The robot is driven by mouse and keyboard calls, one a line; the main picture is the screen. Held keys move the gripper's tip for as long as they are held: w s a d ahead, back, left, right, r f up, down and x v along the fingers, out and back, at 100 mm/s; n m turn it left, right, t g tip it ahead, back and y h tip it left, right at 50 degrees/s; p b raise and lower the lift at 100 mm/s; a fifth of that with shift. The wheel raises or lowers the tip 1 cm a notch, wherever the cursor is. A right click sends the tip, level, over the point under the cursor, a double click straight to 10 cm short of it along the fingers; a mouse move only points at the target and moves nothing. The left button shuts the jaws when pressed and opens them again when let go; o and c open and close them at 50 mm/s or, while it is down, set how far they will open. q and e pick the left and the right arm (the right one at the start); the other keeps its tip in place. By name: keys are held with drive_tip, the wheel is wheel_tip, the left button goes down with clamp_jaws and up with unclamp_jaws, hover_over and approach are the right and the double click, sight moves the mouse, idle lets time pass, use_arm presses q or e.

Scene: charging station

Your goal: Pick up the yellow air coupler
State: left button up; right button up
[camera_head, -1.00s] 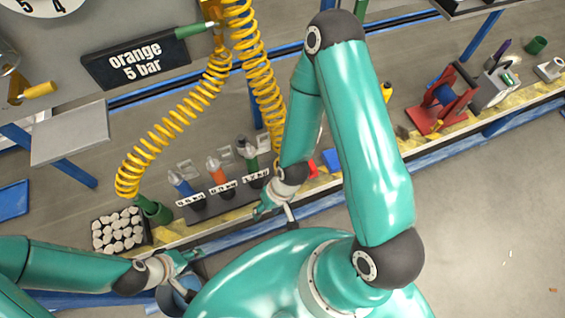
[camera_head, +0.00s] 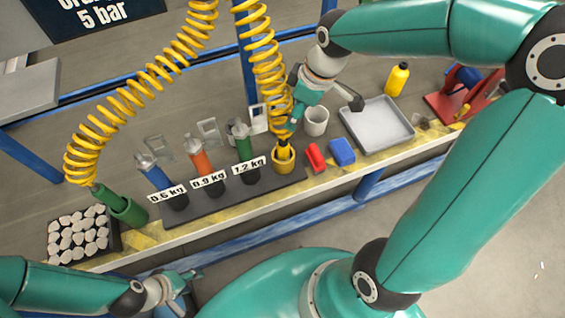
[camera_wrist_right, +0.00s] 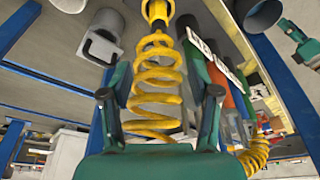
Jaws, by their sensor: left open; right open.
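The yellow air coupler (camera_head: 283,148) hangs at the lower end of the right yellow coiled hose (camera_head: 268,70) and stands in a yellow cup (camera_head: 283,163) at the bench's front edge. In the right wrist view the coupler (camera_wrist_right: 156,10) is at the top middle, beyond the fingertips. My right gripper (camera_head: 293,118) is just above and beside the coupler. It is open; in the wrist view the hose coils show between its fingers (camera_wrist_right: 160,95). Whether it touches the hose I cannot tell. My left gripper (camera_head: 190,278) is open and empty, low in front of the bench.
A green coupler (camera_head: 103,195) on a second hose sits in a green cup (camera_head: 130,211). A red block (camera_head: 315,157), blue block (camera_head: 341,151), white cup (camera_head: 316,121) and grey tray (camera_head: 377,125) lie to the right.

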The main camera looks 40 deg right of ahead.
sight(283, 139)
drive_tip(key=b+x, duration=0.2)
drive_tip(key=x, duration=0.9)
drive_tip(key=shift+w+f, duration=0.2)
drive_tip(key=shift+f, duration=0.15)
drive_tip(key=b+x, duration=0.1)
drive_tip(key=x, duration=0.4)
drive_tip(key=shift+f, duration=0.1)
clamp_jaws()
